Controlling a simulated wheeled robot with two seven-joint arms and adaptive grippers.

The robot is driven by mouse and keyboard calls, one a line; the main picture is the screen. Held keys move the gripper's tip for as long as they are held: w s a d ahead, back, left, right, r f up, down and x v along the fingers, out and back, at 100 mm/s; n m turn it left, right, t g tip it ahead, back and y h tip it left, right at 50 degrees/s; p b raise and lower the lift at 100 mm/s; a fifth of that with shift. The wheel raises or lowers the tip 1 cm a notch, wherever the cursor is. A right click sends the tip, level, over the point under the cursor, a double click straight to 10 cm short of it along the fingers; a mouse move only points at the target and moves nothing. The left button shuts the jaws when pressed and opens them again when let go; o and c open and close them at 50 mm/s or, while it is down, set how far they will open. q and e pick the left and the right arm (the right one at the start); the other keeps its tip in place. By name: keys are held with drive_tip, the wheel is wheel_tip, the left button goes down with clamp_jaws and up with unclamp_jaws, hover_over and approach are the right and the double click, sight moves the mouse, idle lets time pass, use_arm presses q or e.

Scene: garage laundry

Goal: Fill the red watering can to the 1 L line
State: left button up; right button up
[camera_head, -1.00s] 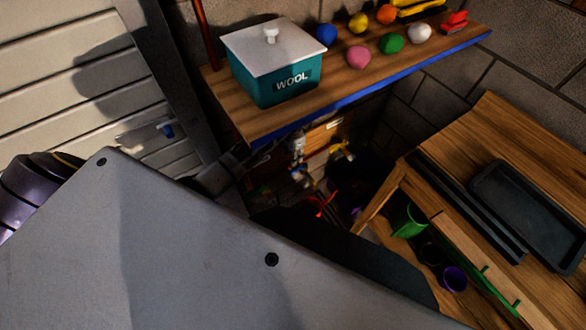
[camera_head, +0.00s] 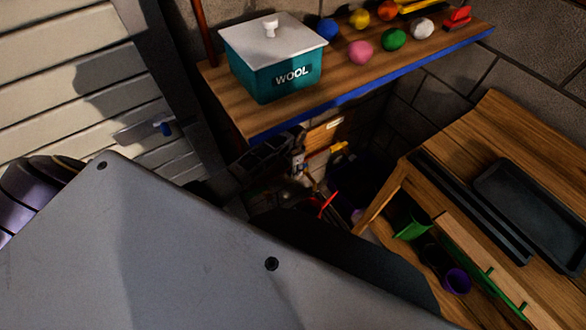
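A thin bright red piece (camera_head: 328,204) shows low in the dark gap between the shelf and the bench. It may be part of the red watering can, but I cannot tell. No whole watering can, water level or 1 L line shows. My large grey body panel covers the lower left and hides much of the floor area. Neither gripper can be made out for certain. A dark angular shape (camera_head: 264,157) lies in shadow under the shelf, and I cannot tell what it is.
A blue-edged shelf (camera_head: 350,98) holds a teal WOOL box (camera_head: 275,78) and several coloured balls. A wooden bench (camera_head: 505,125) with a dark tray (camera_head: 535,210) stands at right. A green container (camera_head: 411,222) and a purple cup (camera_head: 457,281) sit below it. Siding is at left.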

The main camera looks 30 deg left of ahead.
use_arm(q)
clamp_jaws()
idle(0.3)
